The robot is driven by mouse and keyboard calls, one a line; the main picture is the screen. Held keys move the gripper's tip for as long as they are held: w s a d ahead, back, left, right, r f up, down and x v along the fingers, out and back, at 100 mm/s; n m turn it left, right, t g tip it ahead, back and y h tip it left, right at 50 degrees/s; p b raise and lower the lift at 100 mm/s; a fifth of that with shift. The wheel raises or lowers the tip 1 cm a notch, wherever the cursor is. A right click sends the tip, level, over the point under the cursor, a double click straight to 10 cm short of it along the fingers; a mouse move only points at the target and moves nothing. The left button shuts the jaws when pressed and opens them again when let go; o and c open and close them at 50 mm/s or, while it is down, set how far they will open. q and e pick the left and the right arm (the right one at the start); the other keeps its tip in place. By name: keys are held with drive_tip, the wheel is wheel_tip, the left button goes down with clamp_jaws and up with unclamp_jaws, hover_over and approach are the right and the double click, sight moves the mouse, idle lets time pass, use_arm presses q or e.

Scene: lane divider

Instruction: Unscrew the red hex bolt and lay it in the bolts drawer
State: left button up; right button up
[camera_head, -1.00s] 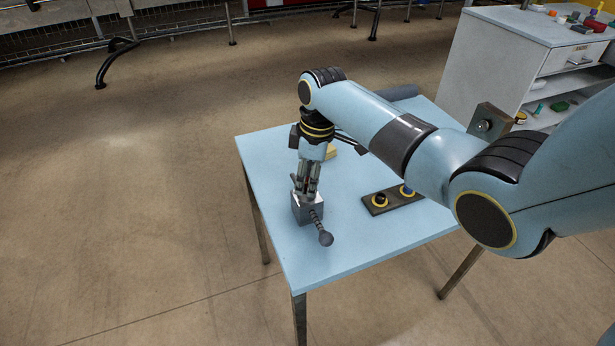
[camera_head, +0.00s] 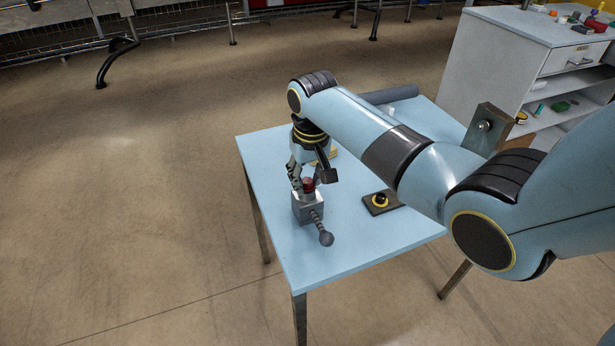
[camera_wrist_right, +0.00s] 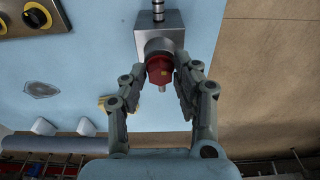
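The red hex bolt (camera_head: 309,184) stands on top of the grey metal block (camera_head: 304,208) on the blue table; its red head also shows in the right wrist view (camera_wrist_right: 159,69). My right gripper (camera_head: 307,177) is just above the block, with its fingers spread on either side of the bolt head. In the right wrist view the left finger is clear of the bolt; the right finger is close to it, and I cannot tell if they touch. My left gripper is out of view.
A grey roll (camera_head: 390,95) lies at the table's back. The table's front is clear.

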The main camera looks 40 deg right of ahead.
sight(305, 179)
drive_tip(key=c, duration=0.4)
drive_tip(key=shift+o, duration=0.2)
drive_tip(key=n, duration=0.6)
drive_tip(key=shift+s+n+y, duration=0.1)
drive_tip(key=shift+n+y, duration=0.2)
drive_tip(key=shift+y, duration=0.1)
drive_tip(key=shift+r+p, duration=2.3)
drive_tip(key=shift+p, duration=0.35)
